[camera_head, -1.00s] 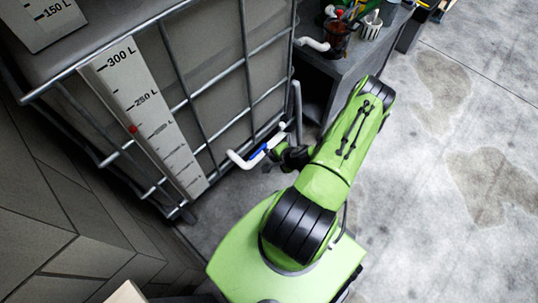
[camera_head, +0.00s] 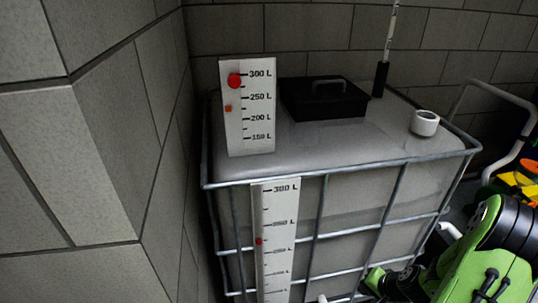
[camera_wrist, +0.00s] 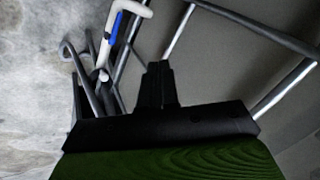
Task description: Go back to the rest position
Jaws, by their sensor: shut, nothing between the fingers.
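My gripper (camera_wrist: 158,68) shows in the wrist view as two dark fingers pressed together, with nothing between them. It is beside the caged tank, near a white pipe with a blue part (camera_wrist: 112,28), and looks apart from it. In the head view my green arm is at the lower right, and my dark gripper (camera_head: 392,283) is in front of the tank's lower cage bars. Its fingertips are hard to make out there.
The grey tank (camera_head: 370,145) stands in a metal cage with litre scales (camera_head: 249,105) on top and in front. A black lid box (camera_head: 322,99) and a white cap (camera_head: 424,122) sit on top. Block walls (camera_head: 100,120) close the left and back. Bare floor (camera_wrist: 30,80) shows in the wrist view.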

